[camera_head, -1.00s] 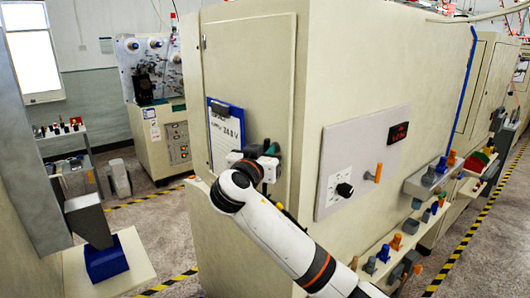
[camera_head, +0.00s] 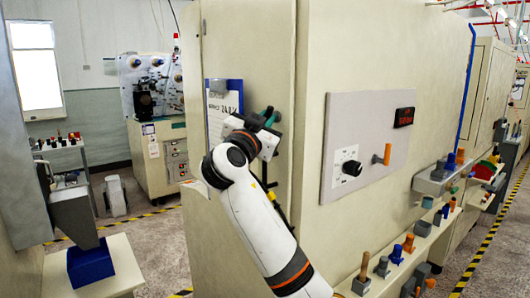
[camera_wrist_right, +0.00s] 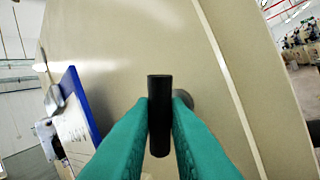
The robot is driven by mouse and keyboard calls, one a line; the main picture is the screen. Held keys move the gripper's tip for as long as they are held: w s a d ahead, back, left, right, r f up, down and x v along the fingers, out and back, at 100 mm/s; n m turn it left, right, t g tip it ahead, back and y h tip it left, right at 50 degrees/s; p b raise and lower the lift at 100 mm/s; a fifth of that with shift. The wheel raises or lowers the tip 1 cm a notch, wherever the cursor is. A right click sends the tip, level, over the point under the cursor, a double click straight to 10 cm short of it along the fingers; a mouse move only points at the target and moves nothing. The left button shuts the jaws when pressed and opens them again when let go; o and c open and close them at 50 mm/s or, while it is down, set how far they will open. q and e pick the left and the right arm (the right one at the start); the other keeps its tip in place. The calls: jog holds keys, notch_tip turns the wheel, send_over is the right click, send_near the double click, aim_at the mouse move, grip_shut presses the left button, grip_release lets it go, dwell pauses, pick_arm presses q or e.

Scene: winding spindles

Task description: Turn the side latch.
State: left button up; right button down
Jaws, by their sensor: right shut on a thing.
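The side latch is a black upright handle (camera_wrist_right: 160,88) on the cream cabinet door, in the right wrist view. My right gripper (camera_wrist_right: 159,118) has its two teal fingers closed on the latch from both sides. The handle stands almost upright in that view, and its round mount shows partly behind the right finger. In the head view my right gripper (camera_head: 268,118) is against the cabinet's narrow door (camera_head: 250,55), beside the clipboard. The latch is mostly hidden there by the gripper. My left gripper is not in view.
A blue clipboard (camera_head: 220,100) hangs left of my right gripper. A grey panel (camera_head: 340,120) with a black knob (camera_head: 352,168) and an orange handle (camera_head: 387,154) is on the cabinet's right face. Shelves (camera_head: 420,245) with pegs jut out below. Floor is open at left.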

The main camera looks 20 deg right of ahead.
jog(key=m+g+h+b, duration=0.2)
jog(key=m+h, duration=0.1)
jog(key=m, duration=0.2)
jog(key=m+g+h+b, duration=0.2)
jog(key=m+h+b, duration=0.1)
jog(key=m, duration=0.3)
jog(key=m+g+h+b, duration=0.1)
jog(key=m+h+b, duration=0.2)
jog(key=m, duration=0.2)
jog(key=shift+w+a+f+m+g, duration=0.1)
jog(key=shift+w+f+m+g, duration=0.05)
jog(key=shift+w+m+g, duration=0.25)
pick_arm(q)
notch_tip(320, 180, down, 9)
jog(key=shift+p, duration=0.4)
pick_arm(e)
jog(key=shift+f+m+g+h, duration=0.1)
jog(key=shift+m+g+h, duration=0.6)
jog(key=shift+m+g, duration=0.5)
jog(key=shift+m, duration=0.5)
jog(key=shift+f, duration=0.1)
jog(key=c, duration=1.4)
grip_release()
